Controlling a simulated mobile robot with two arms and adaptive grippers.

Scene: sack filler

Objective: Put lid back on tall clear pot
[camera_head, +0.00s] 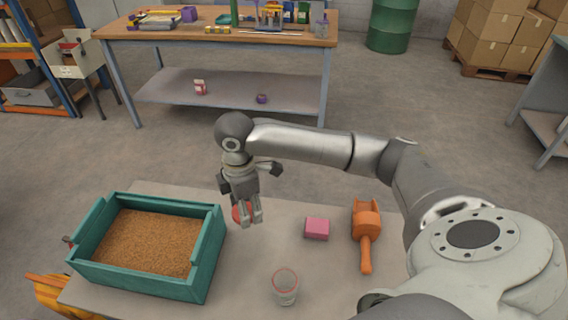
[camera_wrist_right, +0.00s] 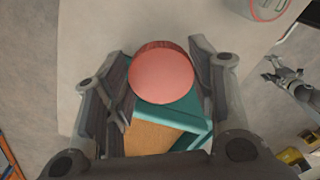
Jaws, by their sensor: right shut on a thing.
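The tall clear pot (camera_head: 286,290) stands upright near the table's front edge, with a reddish ring at its top. It also shows in the top right of the right wrist view (camera_wrist_right: 268,8). My right gripper (camera_head: 250,220) is shut on a round red lid (camera_head: 238,214), held above the table between the crate and the pink block. In the right wrist view the lid (camera_wrist_right: 161,75) sits between the two fingers. A small part of what looks like my left gripper (camera_wrist_right: 272,69) shows at the right of that view; its fingers are too small to read.
A teal crate (camera_head: 205,274) of brown grains stands at the left of the table (camera_head: 245,285). A pink block (camera_head: 317,229) and an orange scoop-like tool (camera_head: 366,235) lie to the right. The table between crate and pot is bare. A workbench (camera_head: 220,37) stands behind.

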